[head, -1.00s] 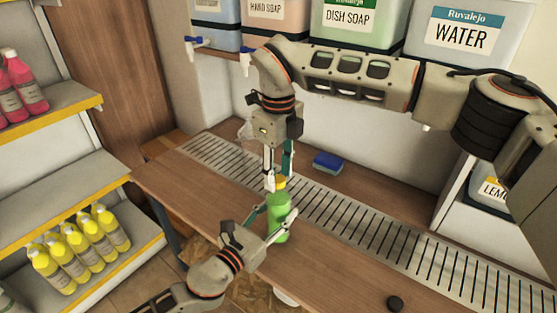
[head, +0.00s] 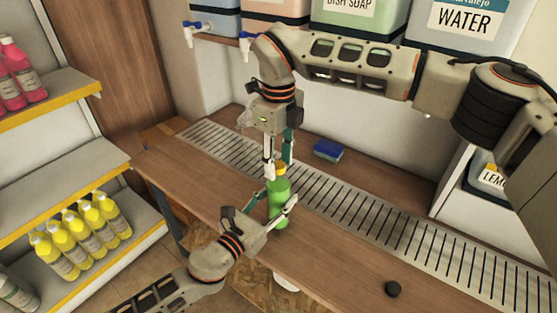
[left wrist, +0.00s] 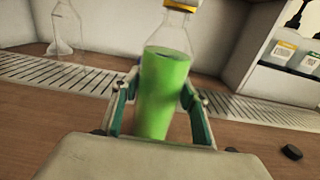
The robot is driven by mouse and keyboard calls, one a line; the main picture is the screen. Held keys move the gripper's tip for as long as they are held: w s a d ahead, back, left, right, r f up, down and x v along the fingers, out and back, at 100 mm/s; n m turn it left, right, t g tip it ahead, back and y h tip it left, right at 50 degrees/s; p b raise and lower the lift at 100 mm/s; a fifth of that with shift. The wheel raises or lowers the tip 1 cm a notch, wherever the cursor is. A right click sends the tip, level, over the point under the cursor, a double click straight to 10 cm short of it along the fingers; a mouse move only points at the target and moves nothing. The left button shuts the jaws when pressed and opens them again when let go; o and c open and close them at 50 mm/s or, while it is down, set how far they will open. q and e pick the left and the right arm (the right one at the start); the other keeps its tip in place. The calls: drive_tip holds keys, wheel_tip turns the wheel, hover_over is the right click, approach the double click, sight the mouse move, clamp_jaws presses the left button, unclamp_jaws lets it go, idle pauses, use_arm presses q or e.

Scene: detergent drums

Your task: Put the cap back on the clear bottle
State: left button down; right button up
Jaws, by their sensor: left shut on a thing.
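The clear bottle (head: 279,204) with green liquid stands upright at the counter's front part; it also shows in the left wrist view (left wrist: 165,85). A yellow-orange cap (head: 279,169) sits at its top; in the left wrist view the cap (left wrist: 181,6) is cut by the upper edge. My left gripper (head: 277,209) is shut on the bottle's body, one finger on each side. My right gripper (head: 278,168) points down from above, its fingers apart on either side of the cap. Whether they touch it, I cannot tell.
A black disc (head: 393,289) lies on the counter (head: 335,262). A metal drain grate (head: 345,202) runs along it, with a blue sponge (head: 327,150) behind. A clear empty vessel (left wrist: 66,28) stands at the back left. Soap drums are above; shelves of bottles are left.

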idle(0.3)
wheel_tip(320, 180, up, 12)
idle(0.5)
use_arm(q)
drive_tip(key=c, duration=1.1)
unclamp_jaws()
drive_tip(key=shift+o, duration=0.2)
drive_tip(key=v, duration=1.2)
